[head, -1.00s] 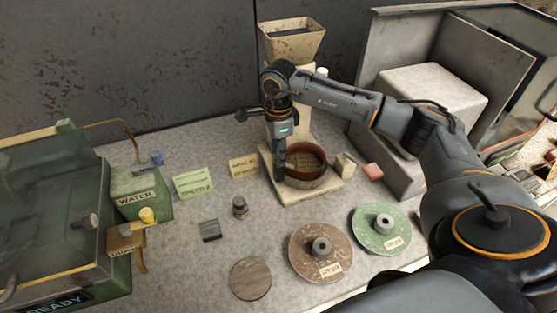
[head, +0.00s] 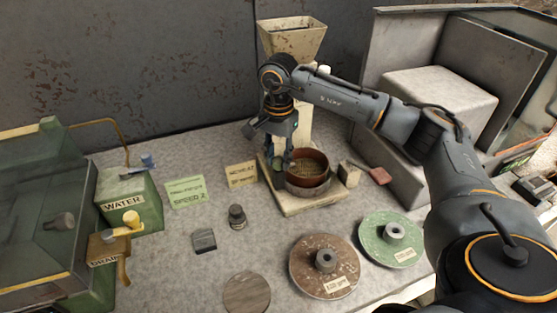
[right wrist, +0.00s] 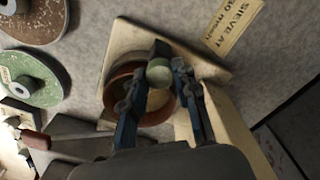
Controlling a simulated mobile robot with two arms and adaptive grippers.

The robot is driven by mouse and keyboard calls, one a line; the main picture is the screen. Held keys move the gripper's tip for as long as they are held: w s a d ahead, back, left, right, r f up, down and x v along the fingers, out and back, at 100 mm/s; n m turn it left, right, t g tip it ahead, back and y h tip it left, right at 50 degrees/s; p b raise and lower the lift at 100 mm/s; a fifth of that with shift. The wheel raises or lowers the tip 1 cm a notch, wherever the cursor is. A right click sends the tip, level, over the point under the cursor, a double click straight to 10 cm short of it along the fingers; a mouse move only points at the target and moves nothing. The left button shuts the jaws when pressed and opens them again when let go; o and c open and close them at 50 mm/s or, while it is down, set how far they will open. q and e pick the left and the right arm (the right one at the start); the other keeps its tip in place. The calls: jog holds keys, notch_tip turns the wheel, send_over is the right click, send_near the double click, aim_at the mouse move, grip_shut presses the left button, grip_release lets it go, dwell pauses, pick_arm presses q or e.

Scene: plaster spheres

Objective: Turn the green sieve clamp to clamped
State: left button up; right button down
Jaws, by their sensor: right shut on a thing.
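The green sieve clamp (right wrist: 159,73) is a small round green knob at the rim of the brown sieve (right wrist: 118,86). In the head view the clamp (head: 277,164) is a small green patch, mostly hidden by my gripper. The sieve (head: 307,165) sits upright on a cream base (head: 308,206). My right gripper (head: 285,160) points down at the sieve's left side. It is shut on the green clamp, which shows between its fingers (right wrist: 163,68) in the right wrist view. Whether the clamp stands at clamped cannot be told. My left gripper is not in view.
A cream hopper (head: 291,38) rises behind the sieve. A cream block (head: 349,174) and a red-ended tool (head: 380,176) lie right of it. Brown (head: 324,266) and green (head: 391,239) discs lie in front. Bench left of the base is partly clear, beyond a card (head: 241,174).

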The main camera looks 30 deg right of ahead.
aim_at(279, 160)
jog(key=shift+n, duration=0.3)
dwell(0.4)
jog(key=c, duration=1)
grip_release()
notch_tip(279, 160, up, 12)
jog(key=shift+r, duration=0.1)
